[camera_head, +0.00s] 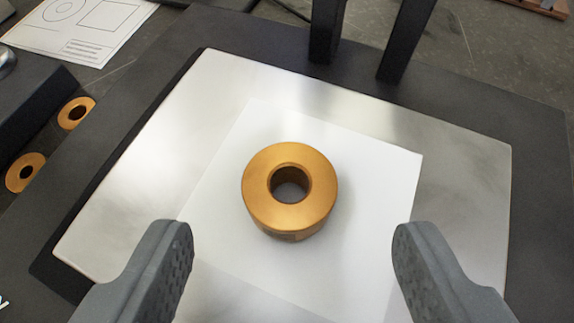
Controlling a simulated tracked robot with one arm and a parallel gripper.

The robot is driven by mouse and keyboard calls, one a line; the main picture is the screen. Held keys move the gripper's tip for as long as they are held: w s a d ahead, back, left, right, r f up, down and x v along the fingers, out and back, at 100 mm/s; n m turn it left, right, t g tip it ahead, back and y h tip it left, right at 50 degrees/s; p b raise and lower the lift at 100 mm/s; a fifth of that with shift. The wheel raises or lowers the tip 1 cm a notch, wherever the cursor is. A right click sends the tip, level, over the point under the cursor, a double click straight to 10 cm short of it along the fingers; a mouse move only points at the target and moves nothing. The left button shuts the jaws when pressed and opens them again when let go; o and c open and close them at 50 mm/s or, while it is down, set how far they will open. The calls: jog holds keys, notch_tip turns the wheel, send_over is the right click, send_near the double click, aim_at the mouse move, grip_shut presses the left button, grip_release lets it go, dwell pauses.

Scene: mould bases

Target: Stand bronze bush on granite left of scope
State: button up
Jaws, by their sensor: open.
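A bronze bush (262,205), a thick ring with a central hole, sits with its hole facing up on a white square (370,180) in the middle of a pale metal plate. My gripper (292,228) is open, one finger at the lower left and one at the lower right. The bush is between and slightly beyond the fingertips, with clear gaps on both sides; nothing is held. Two more bronze bushes show at the left edge, an upper one (66,112) and a lower one (17,178). I cannot identify the scope or the granite for certain.
The metal plate (150,165) lies on a larger dark base (255,37). Two dark uprights (328,30) rise at the top. A dark block (25,100) stands at the left beside the two bushes. A printed drawing sheet (85,25) lies at the upper left.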

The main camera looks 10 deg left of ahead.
aim_at(292, 219)
jog(key=shift+x, duration=1.7)
jog(key=shift+s+f, duration=0.15)
jog(key=shift+f, duration=0.05)
jog(key=shift+c, duration=0.3)
jog(key=c, duration=1.2)
jog(key=shift+r, duration=0.1)
jog(key=shift+d, duration=0.1)
jog(key=s+d+b, duration=0.1)
jog(key=s, duration=0.4)
jog(key=s+d+b, duration=0.1)
jog(key=s, duration=0.5)
jog(key=s+d, duration=0.1)
jog(key=s, duration=0.4)
jog(key=shift+s+d+b, duration=0.15)
jog(key=shift+s+b, duration=0.25)
jog(key=shift+s, duration=0.4)
